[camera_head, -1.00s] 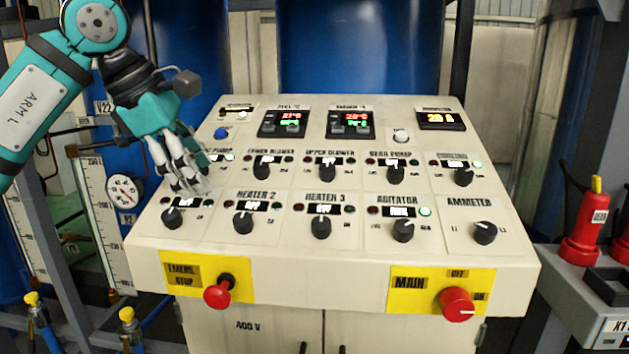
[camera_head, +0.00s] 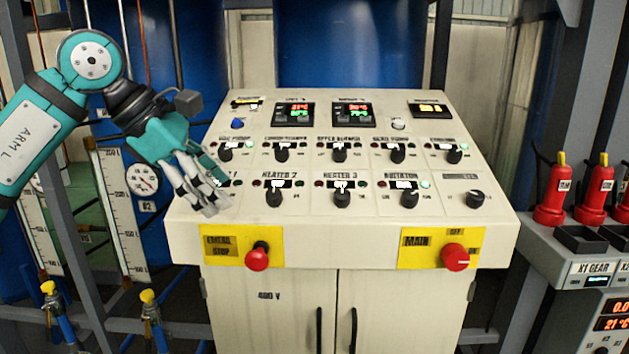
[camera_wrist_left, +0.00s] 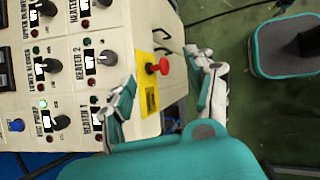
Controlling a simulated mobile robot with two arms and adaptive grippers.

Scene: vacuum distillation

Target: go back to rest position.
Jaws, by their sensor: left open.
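My left gripper (camera_head: 212,203) is open and empty. In the head view its grey fingers point down and right over the left edge of the control panel (camera_head: 365,218), covering the Heater 1 knob. I cannot tell whether the fingers touch the panel. In the left wrist view the spread gripper fingers (camera_wrist_left: 168,72) show the panel's front face and the red emergency stop button (camera_wrist_left: 163,66) between them. The Heater 2 knob (camera_head: 274,197) shows clear of the gripper. My right gripper is not in view.
The red main switch (camera_head: 455,257) sticks out of the panel front. Glass scales and a round gauge (camera_head: 143,178) stand left of the panel. Green floor (camera_wrist_left: 255,100) shows beside the panel in the wrist view.

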